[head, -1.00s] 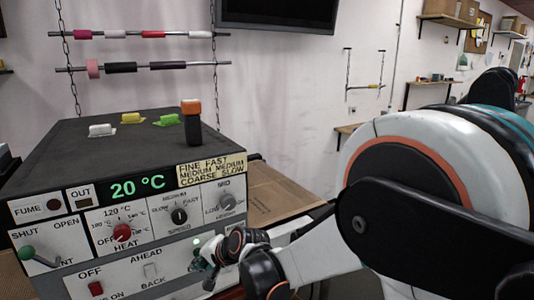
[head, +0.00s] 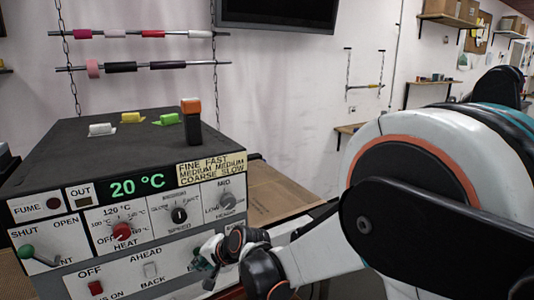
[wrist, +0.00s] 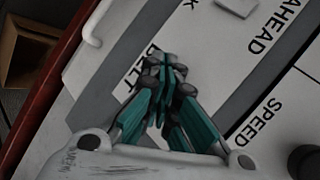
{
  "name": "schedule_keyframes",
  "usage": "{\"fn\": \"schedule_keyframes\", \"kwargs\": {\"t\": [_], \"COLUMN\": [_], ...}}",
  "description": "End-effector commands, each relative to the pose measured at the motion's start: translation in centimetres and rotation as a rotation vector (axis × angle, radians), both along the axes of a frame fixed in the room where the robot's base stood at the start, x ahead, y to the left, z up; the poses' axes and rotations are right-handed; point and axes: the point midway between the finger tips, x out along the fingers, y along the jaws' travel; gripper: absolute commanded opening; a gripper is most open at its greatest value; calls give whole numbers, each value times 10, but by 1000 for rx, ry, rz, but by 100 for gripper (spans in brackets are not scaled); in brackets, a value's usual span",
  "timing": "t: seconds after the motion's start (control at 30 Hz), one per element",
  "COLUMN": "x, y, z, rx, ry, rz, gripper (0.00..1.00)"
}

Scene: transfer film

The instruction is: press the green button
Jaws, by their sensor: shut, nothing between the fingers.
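My gripper (head: 203,263) is shut and empty at the lower right of the machine's front panel (head: 125,272). In the wrist view, its closed fingertips (wrist: 170,65) are over the panel beside the word BELT. A small pale green spot (head: 196,242), perhaps the green button, shows just above the fingers in the head view. The wrist view shows no green button; the fingers may hide it. Whether the fingertips touch the panel, I cannot tell.
Near the gripper are the speed knob (head: 179,215) and the AHEAD/BACK switch (head: 150,269). A cardboard box (head: 275,192) lies right of the machine.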

Motion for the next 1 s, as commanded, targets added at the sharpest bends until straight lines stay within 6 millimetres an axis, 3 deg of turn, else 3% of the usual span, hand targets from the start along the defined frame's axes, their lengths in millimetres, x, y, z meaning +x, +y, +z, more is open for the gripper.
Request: {"fn": "schedule_keyframes", "kwargs": {"t": [0.23,0.8,1.0], "x": [-3,-46,-51], "y": [-2,-28,-31], "z": [0,0,0], "rx": [0,0,0], "ry": [0,0,0], "rz": [0,0,0], "gripper": [0,0,0]}}
